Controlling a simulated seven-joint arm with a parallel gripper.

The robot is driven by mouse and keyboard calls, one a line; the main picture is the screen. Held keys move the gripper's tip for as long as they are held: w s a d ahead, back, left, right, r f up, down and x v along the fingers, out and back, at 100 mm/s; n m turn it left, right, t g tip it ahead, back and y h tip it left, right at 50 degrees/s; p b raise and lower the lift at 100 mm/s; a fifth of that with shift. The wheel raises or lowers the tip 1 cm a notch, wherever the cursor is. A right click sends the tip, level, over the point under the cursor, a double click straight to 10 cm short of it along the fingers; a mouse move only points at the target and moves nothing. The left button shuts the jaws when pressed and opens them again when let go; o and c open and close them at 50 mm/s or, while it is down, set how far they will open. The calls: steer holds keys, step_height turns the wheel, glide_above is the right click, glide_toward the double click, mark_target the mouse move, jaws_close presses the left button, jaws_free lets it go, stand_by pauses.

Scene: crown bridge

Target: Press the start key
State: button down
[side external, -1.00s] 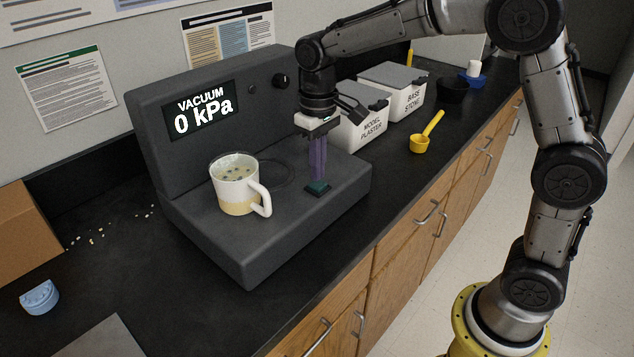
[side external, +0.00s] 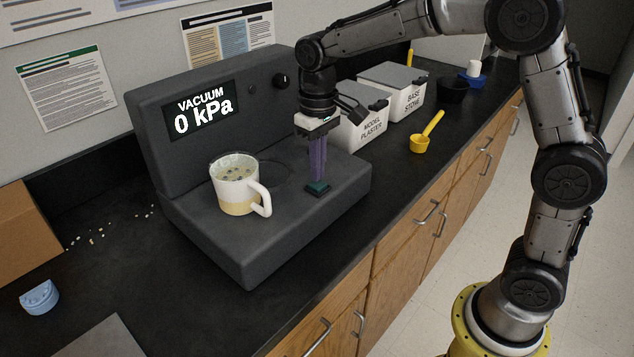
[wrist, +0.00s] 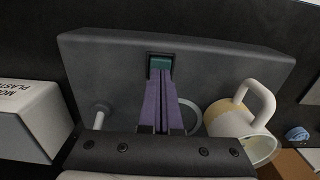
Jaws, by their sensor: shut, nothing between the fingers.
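The start key (side external: 318,188) is a small teal key in a dark frame on the base of the grey vacuum machine (side external: 262,240). It also shows in the wrist view (wrist: 161,62). My gripper (side external: 318,180) has purple fingers, shut and empty, pointing down at the key. Their tips are at the key and cover part of it; I cannot tell whether it is pressed down. In the wrist view the fingertips (wrist: 161,75) overlap the key's near edge. The machine's display (side external: 200,110) reads "VACUUM 0 kPa".
A white and tan mug (side external: 232,190) with speckled pale contents stands on the machine's base, left of my gripper. Behind are the bins marked model plaster (side external: 365,130) and base stone (side external: 408,102). A yellow scoop (side external: 420,145) lies on the black counter.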

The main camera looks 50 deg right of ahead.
mark_target(318, 183)
steer(key=shift+f, duration=0.8)
steer(key=shift+r, duration=3.5)
steer(key=s+d+r+t, duration=0.3)
steer(key=s+r, duration=0.5)
steer(key=s, duration=0.4)
steer(key=s+f+t, duration=0.2)
steer(key=s+f, duration=0.6)
steer(key=s, duration=0.4)
steer(key=shift+d+f+t, duration=0.25)
steer(key=shift+f+t, duration=0.05)
